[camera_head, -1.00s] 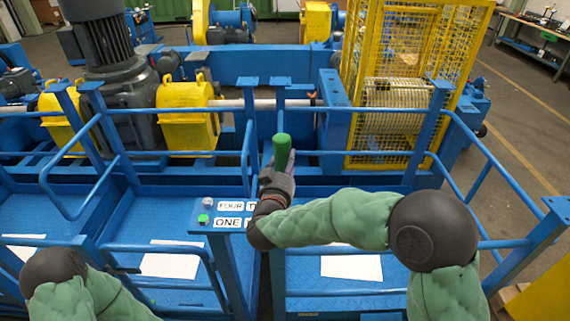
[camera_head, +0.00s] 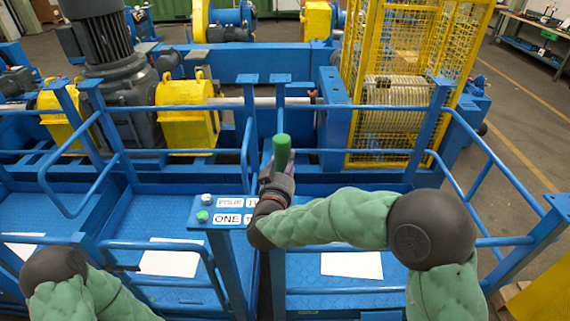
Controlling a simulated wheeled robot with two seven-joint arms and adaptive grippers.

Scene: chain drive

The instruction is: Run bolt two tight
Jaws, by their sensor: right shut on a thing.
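My right gripper (camera_head: 274,172) is shut on a green-handled tool (camera_head: 282,150), held roughly upright at the far edge of a small blue panel. The panel carries white labels; I can read FOUR (camera_head: 230,202) and ONE (camera_head: 229,219), with others partly covered by my right wrist. Two bolt-like heads stand at the panel's left: a grey one (camera_head: 206,199) and a green one (camera_head: 202,216). Bolt two and the tool's lower end are hidden behind my gripper and wrist. My left arm shows at the lower left, but its gripper is not in view.
Blue railings (camera_head: 160,108) surround the platform in front of me. A yellow mesh cage (camera_head: 395,85) with a drum stands beyond at the right. A dark motor (camera_head: 110,60) and yellow housings (camera_head: 187,115) stand behind at the left. White sheets (camera_head: 172,258) lie on the blue floor.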

